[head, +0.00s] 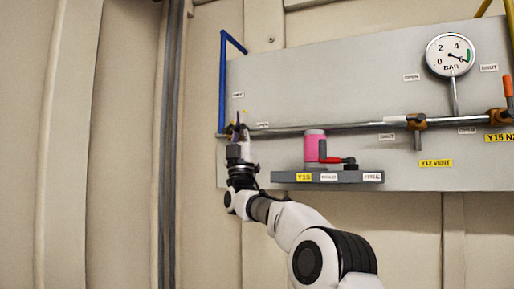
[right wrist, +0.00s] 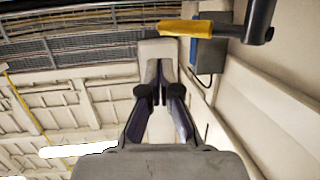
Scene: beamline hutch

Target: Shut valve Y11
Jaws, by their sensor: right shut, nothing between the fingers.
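My right gripper (head: 239,126) is raised in front of the left end of the grey valve panel, fingers pointing up. It is shut and empty; the closed fingers also show in the right wrist view (right wrist: 161,80). In the right wrist view a yellow-sleeved lever (right wrist: 185,28) on a dark metal arm lies beyond the fingertips, apparently apart from them. A brassy valve body (head: 229,129) is partly hidden behind the gripper in the head view. No Y11 tag is readable, so I cannot confirm that this is valve Y11. My left gripper is out of view.
A blue pipe (head: 222,85) runs up the left edge. A grey shelf (head: 290,177) holds a pink cylinder (head: 315,146) and red lever. A gauge (head: 450,55) is upper right.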

